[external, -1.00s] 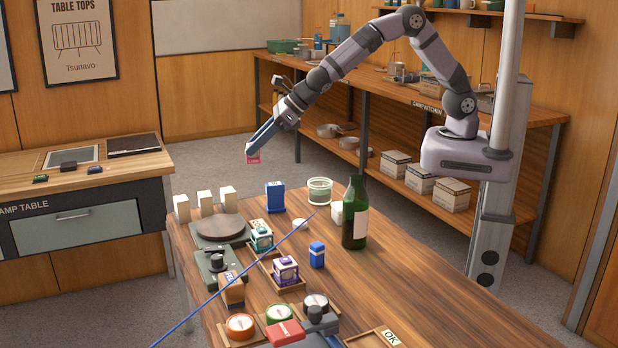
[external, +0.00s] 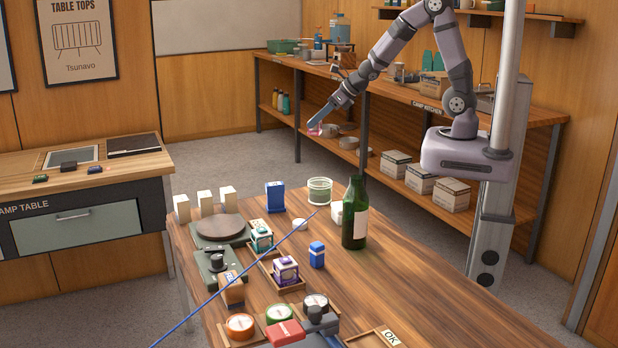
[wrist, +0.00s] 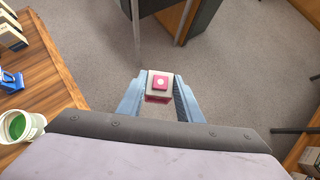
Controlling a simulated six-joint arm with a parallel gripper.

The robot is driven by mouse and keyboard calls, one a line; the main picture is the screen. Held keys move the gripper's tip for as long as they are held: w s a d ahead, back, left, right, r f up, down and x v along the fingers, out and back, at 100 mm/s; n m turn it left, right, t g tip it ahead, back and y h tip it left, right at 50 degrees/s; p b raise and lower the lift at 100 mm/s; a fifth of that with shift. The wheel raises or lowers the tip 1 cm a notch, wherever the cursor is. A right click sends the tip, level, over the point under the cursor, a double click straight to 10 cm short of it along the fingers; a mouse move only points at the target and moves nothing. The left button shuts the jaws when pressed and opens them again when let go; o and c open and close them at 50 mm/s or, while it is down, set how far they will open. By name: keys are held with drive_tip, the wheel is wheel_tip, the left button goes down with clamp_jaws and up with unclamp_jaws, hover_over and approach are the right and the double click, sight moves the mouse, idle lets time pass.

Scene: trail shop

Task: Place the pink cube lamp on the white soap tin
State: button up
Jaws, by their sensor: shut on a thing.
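The pink cube lamp (external: 315,131) is held at the tips of my gripper (external: 321,121), in the air behind and above the far edge of the table. In the wrist view the lamp (wrist: 159,84) sits between the two blue fingers, its pink top with a pale dot facing the camera. A small low white round thing (external: 300,224), perhaps the white soap tin, lies on the table left of the green bottle. Another white thing (external: 336,213) stands partly hidden behind the bottle; I cannot tell which is the tin. Neither is clear in the wrist view.
The tall green bottle (external: 355,215) stands near the white things. A glass jar with green contents (external: 319,191) and a blue box (external: 275,197) stand near the far edge. A blue thin line (external: 235,282) crosses the view. The table's right side is mostly bare.

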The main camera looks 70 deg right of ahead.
drive_tip(key=s+a+r+n+g+y+p, duration=0.1)
drive_tip(key=s+a+n+g+y, duration=0.25)
drive_tip(key=a, duration=0.85)
drive_tip(key=s+a+r+n+g+y+p, duration=0.15)
drive_tip(key=s+a+n, duration=0.4)
drive_tip(key=a, duration=0.65)
drive_tip(key=s+a+r+n+g+y, duration=0.1)
drive_tip(key=s+a+n+y, duration=0.3)
drive_tip(key=a, duration=0.8)
drive_tip(key=s+a+n+g, duration=0.2)
drive_tip(key=s+n+g, duration=0.15)
drive_tip(key=s, duration=0.45)
drive_tip(key=shift+n+t, duration=0.25)
drive_tip(key=shift+n, duration=0.2)
drive_tip(key=shift+w+f+b, duration=0.15)
drive_tip(key=shift+f+b, duration=0.25)
drive_tip(key=shift+f, duration=2.05)
drive_tip(key=shift+w+f+b, duration=0.15)
drive_tip(key=shift+f+b, duration=0.25)
drive_tip(key=shift+f, duration=2)
drive_tip(key=shift+f, duration=0.2)
drive_tip(key=o, duration=1.1)
drive_tip(key=shift+d, duration=0.1)
drive_tip(key=shift+c, duration=0.2)
